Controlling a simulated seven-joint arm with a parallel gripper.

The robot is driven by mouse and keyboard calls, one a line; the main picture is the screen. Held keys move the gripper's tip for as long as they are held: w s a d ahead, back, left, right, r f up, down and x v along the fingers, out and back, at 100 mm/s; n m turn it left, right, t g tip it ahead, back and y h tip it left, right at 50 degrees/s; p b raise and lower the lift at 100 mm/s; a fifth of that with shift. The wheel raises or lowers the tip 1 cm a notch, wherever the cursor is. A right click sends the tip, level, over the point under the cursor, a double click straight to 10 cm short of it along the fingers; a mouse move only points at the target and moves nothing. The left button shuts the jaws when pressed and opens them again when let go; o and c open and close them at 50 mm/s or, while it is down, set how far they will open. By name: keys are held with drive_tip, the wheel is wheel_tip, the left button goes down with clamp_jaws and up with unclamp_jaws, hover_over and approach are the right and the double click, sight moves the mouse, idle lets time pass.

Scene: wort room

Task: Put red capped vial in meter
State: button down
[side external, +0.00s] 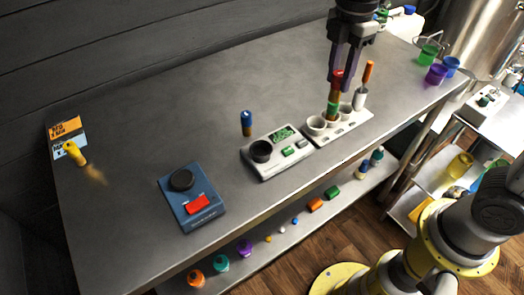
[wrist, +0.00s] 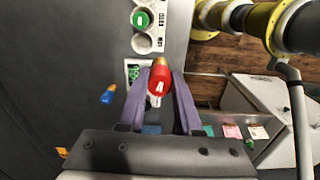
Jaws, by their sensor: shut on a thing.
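My gripper (side external: 338,80) is shut on the red capped vial (side external: 337,74), which hangs roughly upright above the white rack. In the wrist view, the red cap (wrist: 159,84) shows between the fingers. A grey-white meter (side external: 288,163) with a green display and a dark round well (side external: 261,151) stands left of the rack. In the wrist view, the meter (wrist: 134,67) is mostly hidden behind the fingers. Its well looks empty in the side view.
The white rack (side external: 347,127) holds a green capped vial (side external: 333,104) and an orange-topped probe (side external: 367,72). A blue capped vial (side external: 246,123) stands behind the meter. A blue device (side external: 205,214) with a red button is further left. A yellow capped vial (side external: 75,153) is at far left.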

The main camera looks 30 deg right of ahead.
drive_tip(key=s+a+r+n, duration=0.2)
drive_tip(key=s+a+r, duration=0.1)
drive_tip(key=s+a, duration=0.5)
drive_tip(key=shift+w+a+f, duration=1.35)
drive_tip(key=shift+w+f, duration=0.65)
drive_tip(key=shift+f, duration=0.2)
drive_tip(key=shift+w+a+f, duration=1.3)
drive_tip(key=shift+w+f, duration=0.65)
drive_tip(key=shift+f, duration=0.3)
drive_tip(key=shift+w+a+f, duration=1.35)
drive_tip(key=shift+w+f, duration=0.65)
drive_tip(key=shift+f, duration=0.2)
drive_tip(key=shift+f, duration=0.15)
drive_tip(key=shift+f, duration=0.15)
drive_tip(key=c, duration=0.6)
unclamp_jaws()
